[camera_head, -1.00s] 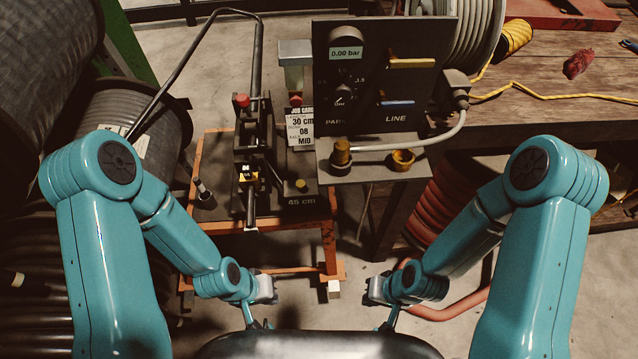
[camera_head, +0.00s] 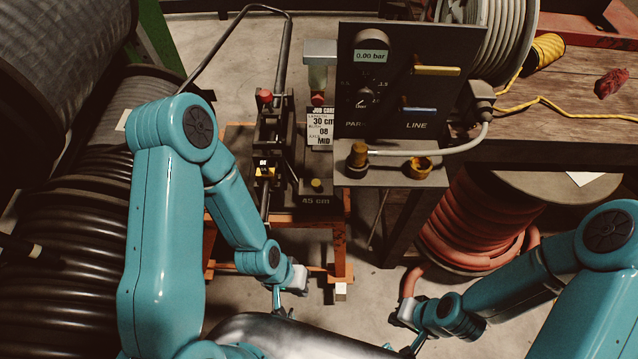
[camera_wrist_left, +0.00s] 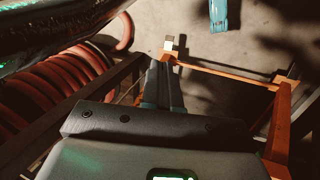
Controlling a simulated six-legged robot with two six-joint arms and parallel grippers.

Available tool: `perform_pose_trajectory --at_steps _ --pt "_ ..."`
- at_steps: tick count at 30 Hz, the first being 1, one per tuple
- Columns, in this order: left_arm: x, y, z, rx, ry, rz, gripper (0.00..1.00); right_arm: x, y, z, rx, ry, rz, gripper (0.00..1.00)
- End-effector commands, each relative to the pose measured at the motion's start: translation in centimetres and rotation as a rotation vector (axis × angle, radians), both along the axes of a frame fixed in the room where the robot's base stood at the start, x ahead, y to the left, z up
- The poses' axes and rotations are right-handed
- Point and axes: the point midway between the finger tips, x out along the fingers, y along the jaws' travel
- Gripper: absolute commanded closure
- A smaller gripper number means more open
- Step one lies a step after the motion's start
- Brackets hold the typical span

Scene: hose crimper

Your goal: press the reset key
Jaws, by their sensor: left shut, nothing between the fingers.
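The crimper bench (camera_head: 330,222) stands ahead with a black lever press. No key that I can read as reset shows. A red knob (camera_head: 264,96) tops the press, a second red knob (camera_head: 318,99) is right of it, and a small yellow button (camera_head: 317,185) sits on the block above the "45 cm" mark. My left gripper (camera_head: 284,310) is shut and empty, low in front of the bench and apart from these controls. Its shut fingers also show in the left wrist view (camera_wrist_left: 163,85). My right gripper (camera_head: 415,345) is near the bottom edge; its jaws are unclear.
A black panel (camera_head: 400,85) reads 0.00 bar, with a dial and yellow and blue levers. A job card (camera_head: 320,128) reads 30 cm. Black hose coils (camera_head: 75,230) lie left, a red hose reel (camera_head: 470,225) right. A wooden table (camera_head: 570,120) is at right. Floor before the bench is bare.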

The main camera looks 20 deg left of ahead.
Motion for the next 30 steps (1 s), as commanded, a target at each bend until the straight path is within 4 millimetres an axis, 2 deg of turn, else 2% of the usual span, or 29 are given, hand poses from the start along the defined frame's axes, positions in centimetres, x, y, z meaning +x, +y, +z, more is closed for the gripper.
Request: perform_pose_trajectory --at_steps 2,5,8,10,12,15,18,22,30 --pt "0.9 0.0 0.5 0.018 -0.031 0.003 1.00 0.0 0.0 0.0 0.000 0.000 0.000 1.00" --pt "4.1 0.0 2.5 0.087 -0.150 0.022 1.00 0.0 0.0 -0.2 0.000 0.000 0.000 1.00" --pt "8.3 -0.3 6.6 0.197 -0.334 0.057 1.00 0.0 0.0 -0.4 0.000 0.000 0.000 1.00" --pt "10.5 -0.5 10.2 0.275 -0.457 0.089 1.00 0.0 0.0 -0.5 0.000 0.000 0.000 1.00" --pt "11.8 -0.6 13.6 0.346 -0.556 0.127 1.00 0.0 0.0 -0.6 0.000 0.000 0.000 1.00" --pt "12.3 -0.6 17.5 0.425 -0.649 0.177 1.00 0.0 0.0 -0.8 0.000 0.000 0.000 1.00" --pt "12.0 -0.6 19.9 0.475 -0.693 0.208 1.00 0.0 0.0 -0.8 0.000 0.000 0.000 1.00" --pt "11.7 -0.4 21.0 0.502 -0.706 0.227 1.00 0.0 0.0 -0.8 0.000 0.000 0.000 1.00" --pt "11.7 -0.3 20.9 0.503 -0.703 0.229 1.00 0.0 0.0 -0.8 0.000 0.000 0.000 1.00"
